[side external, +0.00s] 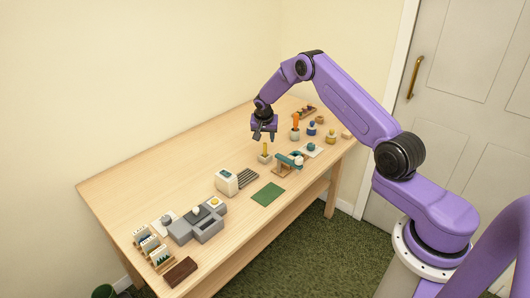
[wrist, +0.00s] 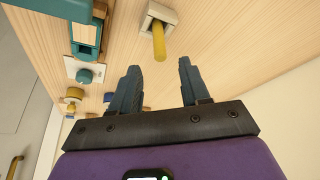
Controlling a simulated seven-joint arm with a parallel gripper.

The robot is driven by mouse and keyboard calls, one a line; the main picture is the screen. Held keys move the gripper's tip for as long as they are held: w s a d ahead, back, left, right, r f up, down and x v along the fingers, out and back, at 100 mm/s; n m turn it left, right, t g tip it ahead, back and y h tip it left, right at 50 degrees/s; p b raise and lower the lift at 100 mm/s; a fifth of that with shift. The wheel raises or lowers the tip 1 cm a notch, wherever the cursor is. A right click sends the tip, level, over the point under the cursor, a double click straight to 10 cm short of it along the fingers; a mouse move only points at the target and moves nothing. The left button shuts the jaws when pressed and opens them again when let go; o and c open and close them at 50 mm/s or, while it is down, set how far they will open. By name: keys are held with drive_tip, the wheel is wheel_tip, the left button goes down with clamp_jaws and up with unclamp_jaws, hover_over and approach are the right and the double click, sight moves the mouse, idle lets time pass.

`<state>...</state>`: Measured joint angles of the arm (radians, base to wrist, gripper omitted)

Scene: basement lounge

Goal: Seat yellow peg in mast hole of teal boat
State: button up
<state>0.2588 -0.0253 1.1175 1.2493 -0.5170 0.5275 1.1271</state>
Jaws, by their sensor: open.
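The yellow peg (side external: 265,149) stands upright in a small pale block (side external: 265,159) on the table. In the wrist view the yellow peg (wrist: 159,42) rises from the square block (wrist: 146,22). A long teal piece, apparently the boat (side external: 286,159), lies just right of the peg over a brown wooden support. Part of this teal piece (wrist: 60,8) shows at the top left of the wrist view; its mast hole cannot be made out. My gripper (side external: 264,136) is open and empty above the peg, fingers pointing down. In the wrist view its fingertips (wrist: 159,67) are spread, with the peg beyond them.
A teal knob on a white plate (side external: 313,152), an orange-topped holder (side external: 295,128) and small blue and yellow items stand right of the boat. A green mat (side external: 268,194), white box (side external: 226,182) and grey machine (side external: 198,224) are nearer the front. The table's left rear is clear.

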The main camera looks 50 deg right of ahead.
sight(265, 143)
drive_tip(key=shift+a+x, duration=0.15)
drive_tip(key=shift+x, duration=0.95)
drive_tip(key=shift+a+x, duration=0.15)
drive_tip(key=shift+x, duration=1)
drive_tip(key=shift+s+f, duration=0.15)
clamp_jaws()
